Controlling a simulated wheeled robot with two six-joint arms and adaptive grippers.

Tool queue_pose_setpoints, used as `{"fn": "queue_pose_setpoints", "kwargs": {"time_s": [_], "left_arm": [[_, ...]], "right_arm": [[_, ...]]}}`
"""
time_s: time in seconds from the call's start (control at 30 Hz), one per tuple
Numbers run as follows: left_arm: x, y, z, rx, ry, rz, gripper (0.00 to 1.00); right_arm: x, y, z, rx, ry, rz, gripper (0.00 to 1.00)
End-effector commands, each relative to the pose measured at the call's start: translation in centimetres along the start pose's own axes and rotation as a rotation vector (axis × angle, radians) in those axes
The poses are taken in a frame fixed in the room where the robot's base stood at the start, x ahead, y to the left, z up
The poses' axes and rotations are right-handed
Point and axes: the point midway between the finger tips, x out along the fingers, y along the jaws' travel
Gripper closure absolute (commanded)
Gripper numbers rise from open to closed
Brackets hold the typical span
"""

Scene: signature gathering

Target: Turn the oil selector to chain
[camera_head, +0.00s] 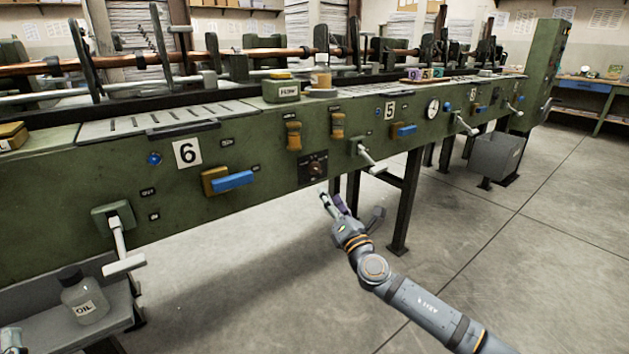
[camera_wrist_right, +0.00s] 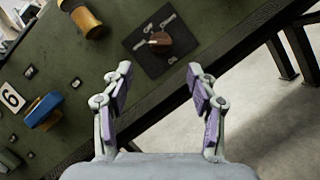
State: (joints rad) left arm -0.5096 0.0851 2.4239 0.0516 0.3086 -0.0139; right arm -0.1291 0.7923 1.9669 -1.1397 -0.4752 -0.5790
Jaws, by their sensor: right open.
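The oil selector (camera_head: 313,169) is a dark square plate with a small brown knob on the green machine front, right of the blue handle under the number 6. In the right wrist view the selector knob (camera_wrist_right: 159,42) has a pale pointer and small labels around it, too small to read. My right gripper (camera_head: 334,198) is just below and right of the selector, apart from it. Its purple-padded fingers (camera_wrist_right: 158,85) are open and empty, with the knob ahead of them. At the lower left edge, a small part of what may be my left gripper (camera_head: 10,340) shows.
A blue handle (camera_head: 232,181), wooden grips (camera_head: 293,136) and a white crank lever (camera_head: 118,245) stick out from the machine front. An oil bottle (camera_head: 84,296) stands on a low shelf at left. A grey box (camera_head: 496,154) hangs further right. The floor in front is clear.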

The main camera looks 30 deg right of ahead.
Motion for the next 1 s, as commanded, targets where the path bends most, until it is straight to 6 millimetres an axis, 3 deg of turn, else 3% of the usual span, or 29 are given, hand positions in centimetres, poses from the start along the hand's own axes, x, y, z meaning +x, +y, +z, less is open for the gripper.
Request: {"fn": "queue_pose_setpoints", "kwargs": {"time_s": [0.1,0.23,0.5,0.7,0.93,1.0], "left_arm": [[0.0,0.0,0.2,-0.001,-0.011,0.000,0.60],[-0.8,-0.1,3.4,-0.010,-0.149,-0.004,0.60],[-3.0,0.0,8.2,-0.027,-0.367,-0.008,0.60],[-3.8,0.1,9.5,-0.032,-0.425,-0.008,0.60],[-3.8,0.1,9.6,-0.032,-0.428,-0.008,0.60],[-3.8,0.1,9.6,-0.032,-0.427,-0.008,0.60]], "right_arm": [[2.1,0.1,0.1,0.009,-0.006,0.001,0.41],[5.1,0.2,0.2,0.010,-0.005,0.000,0.41],[8.7,0.0,0.1,0.006,-0.001,-0.002,0.41],[9.7,0.0,-0.1,0.005,0.001,0.000,0.41],[9.7,0.0,-0.1,0.004,0.001,0.000,0.41],[9.7,0.0,-0.1,0.004,0.001,0.000,0.51]]}}
